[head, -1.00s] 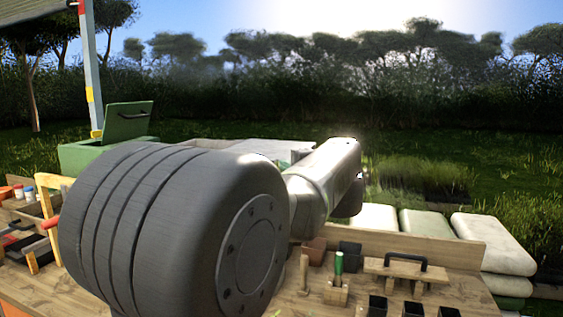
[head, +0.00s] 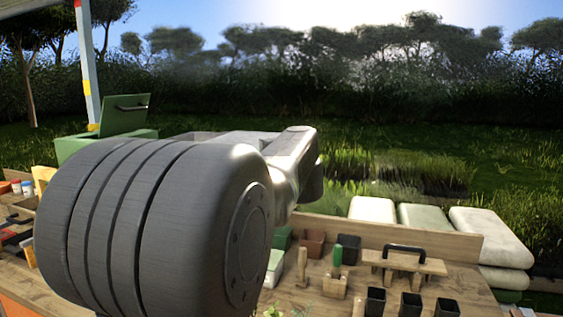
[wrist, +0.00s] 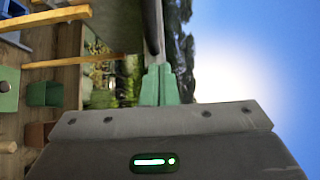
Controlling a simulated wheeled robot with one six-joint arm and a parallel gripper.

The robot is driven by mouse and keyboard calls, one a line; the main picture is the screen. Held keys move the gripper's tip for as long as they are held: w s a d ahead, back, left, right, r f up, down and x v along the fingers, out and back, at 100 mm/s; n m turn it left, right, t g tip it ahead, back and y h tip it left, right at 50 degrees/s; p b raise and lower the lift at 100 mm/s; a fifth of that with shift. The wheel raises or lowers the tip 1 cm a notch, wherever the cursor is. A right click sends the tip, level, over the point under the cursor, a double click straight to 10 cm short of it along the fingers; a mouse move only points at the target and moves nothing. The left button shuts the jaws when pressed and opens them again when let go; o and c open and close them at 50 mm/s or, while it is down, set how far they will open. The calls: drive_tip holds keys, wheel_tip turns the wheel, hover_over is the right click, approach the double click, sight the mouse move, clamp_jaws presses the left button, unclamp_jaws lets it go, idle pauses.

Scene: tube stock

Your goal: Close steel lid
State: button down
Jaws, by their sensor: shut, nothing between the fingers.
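My gripper (wrist: 157,70) shows in the wrist view as two green fingers pressed together, with nothing between them. A flat grey panel (wrist: 108,22), which may be the steel lid, lies just beyond the fingertips. Its dark edge (wrist: 152,30) comes down close to them; I cannot tell whether they touch. In the head view my arm hides the gripper and much of the bench. A pale grey flat surface (head: 250,141) shows partly behind the arm; I cannot tell whether it is the same lid.
A green box with a raised green lid (head: 125,116) stands at the back left. A wooden bench (head: 330,307) carries black pots (head: 411,304), a black-handled wooden tool (head: 404,262) and small tools. Pale sacks (head: 490,237) lie at the right. A post (head: 88,70) rises at the left.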

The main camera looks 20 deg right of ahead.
drive_tip(key=w+a, duration=1)
drive_tip(key=a, duration=0.5)
drive_tip(key=shift+d, duration=0.1)
drive_tip(key=s+d+b, duration=0.3)
drive_tip(key=s+d, duration=0.2)
drive_tip(key=s, duration=0.7)
drive_tip(key=shift+w, duration=0.1)
